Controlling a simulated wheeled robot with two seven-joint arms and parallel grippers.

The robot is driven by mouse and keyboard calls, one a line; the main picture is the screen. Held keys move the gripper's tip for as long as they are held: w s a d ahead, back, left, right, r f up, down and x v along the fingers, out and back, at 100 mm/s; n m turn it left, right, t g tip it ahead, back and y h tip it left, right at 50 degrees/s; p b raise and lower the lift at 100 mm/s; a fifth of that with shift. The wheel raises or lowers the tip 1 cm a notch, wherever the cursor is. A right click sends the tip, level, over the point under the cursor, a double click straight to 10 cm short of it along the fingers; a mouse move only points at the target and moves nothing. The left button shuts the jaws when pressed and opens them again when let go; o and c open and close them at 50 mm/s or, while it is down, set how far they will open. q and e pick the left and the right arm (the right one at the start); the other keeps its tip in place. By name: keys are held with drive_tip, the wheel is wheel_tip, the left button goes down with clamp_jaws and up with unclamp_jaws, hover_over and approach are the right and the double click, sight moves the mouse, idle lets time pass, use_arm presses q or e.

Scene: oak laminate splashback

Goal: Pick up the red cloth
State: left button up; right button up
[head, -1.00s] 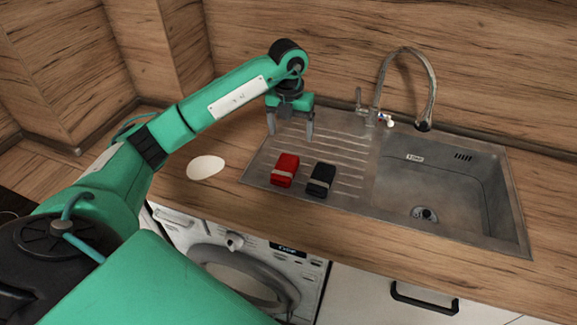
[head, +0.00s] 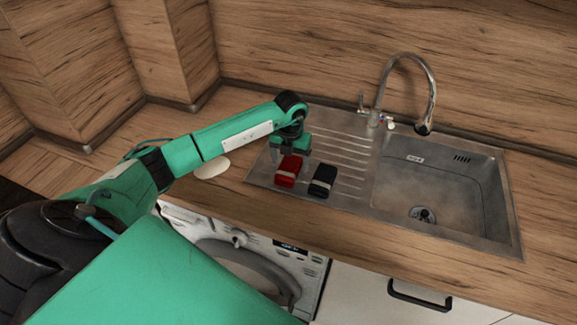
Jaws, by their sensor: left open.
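The red cloth (head: 287,172) is a folded bundle with a pale band around it. It lies on the ribbed drainboard (head: 345,150) left of the sink bowl. My left gripper (head: 290,156) points down at the far end of the red cloth, with its fingers open. One finger shows left of the cloth and one right of it; I cannot tell if they touch it. A black cloth (head: 322,180) with a similar band lies just right of the red one. My right gripper is not in view.
The sink bowl (head: 440,190) and its tall tap (head: 430,90) are to the right. A white oval item (head: 212,168) lies on the wooden counter left of the drainboard, partly behind my arm. A washing machine (head: 250,265) stands below the counter.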

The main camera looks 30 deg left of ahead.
sight(290, 162)
use_arm(q)
drive_tip(key=shift+f, duration=0.75)
drive_tip(key=c, duration=1.1)
drive_tip(key=shift+o, duration=0.2)
drive_tip(key=shift+r, duration=0.1)
wheel_tip(290, 162, up, 20)
drive_tip(key=b, duration=0.4)
drive_tip(key=shift+b, duration=0.35)
